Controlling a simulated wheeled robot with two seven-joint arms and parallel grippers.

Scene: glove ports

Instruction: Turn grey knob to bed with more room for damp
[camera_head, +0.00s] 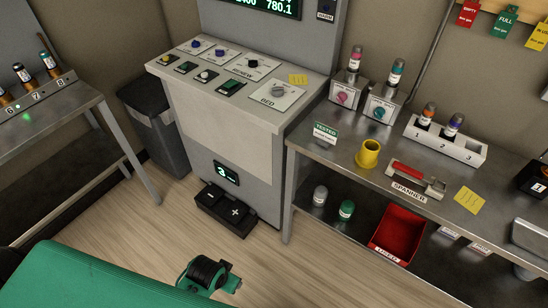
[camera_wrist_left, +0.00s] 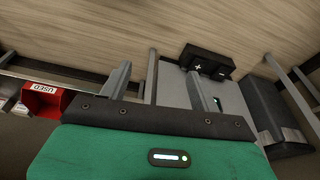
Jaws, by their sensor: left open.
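The grey knob (camera_head: 284,91) appears to be the one on the pale BED plate, at the front right of the console top. Its pointer setting is too small to read. I see no right gripper.
A black plus/minus pedal (camera_head: 224,209) sits at the console's foot, below a small display reading 3. A dark bin (camera_head: 155,125) stands left. Open wood floor lies in front.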

